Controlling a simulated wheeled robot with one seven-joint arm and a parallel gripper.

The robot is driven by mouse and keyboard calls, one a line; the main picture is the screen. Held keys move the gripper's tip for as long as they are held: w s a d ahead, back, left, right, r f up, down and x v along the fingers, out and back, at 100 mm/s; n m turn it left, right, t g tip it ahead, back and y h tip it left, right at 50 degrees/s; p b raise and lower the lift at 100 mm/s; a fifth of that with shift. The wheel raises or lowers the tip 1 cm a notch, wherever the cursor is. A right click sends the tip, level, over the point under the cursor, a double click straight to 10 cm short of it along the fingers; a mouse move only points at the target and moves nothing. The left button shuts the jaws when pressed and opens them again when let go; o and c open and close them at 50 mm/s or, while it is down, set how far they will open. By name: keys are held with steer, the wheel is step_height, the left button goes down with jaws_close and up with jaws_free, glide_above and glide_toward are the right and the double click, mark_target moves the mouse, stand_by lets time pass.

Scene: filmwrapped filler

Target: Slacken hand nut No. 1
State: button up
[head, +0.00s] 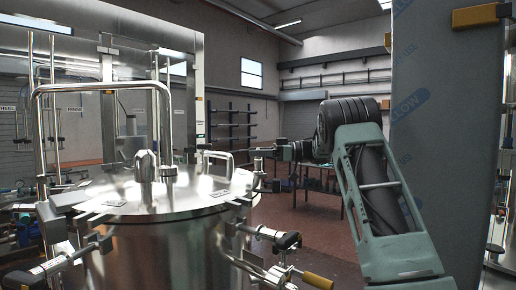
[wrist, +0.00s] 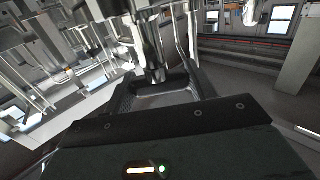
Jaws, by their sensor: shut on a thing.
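A steel vessel (head: 165,255) with a round lid (head: 150,195) stands at the left of the head view. Swing bolts with dark hand nuts sit around its rim, one at front right (head: 288,240) and one at front left (head: 104,243). My gripper (head: 262,151) reaches in from the right to the lid's right rim, small in the head view. In the wrist view my gripper (wrist: 160,82) has its fingers either side of a dark hand nut (wrist: 154,68) and is shut on it. I cannot read any number on it.
A tall bent pipe (head: 103,87) and a domed fitting (head: 146,165) rise from the lid. A yellow-ended handle (head: 318,280) sticks out at lower right. A film-wrapped panel (head: 450,120) stands close on the right. Open floor (head: 310,235) lies between vessel and arm.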

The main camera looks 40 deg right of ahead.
stand_by(0.5)
steer(key=o, duration=1)
steer(key=shift+s+d, duration=0.1)
steer(key=shift+b+v, duration=2.9)
steer(key=shift+v, duration=5.7)
steer(key=shift+d, duration=0.1)
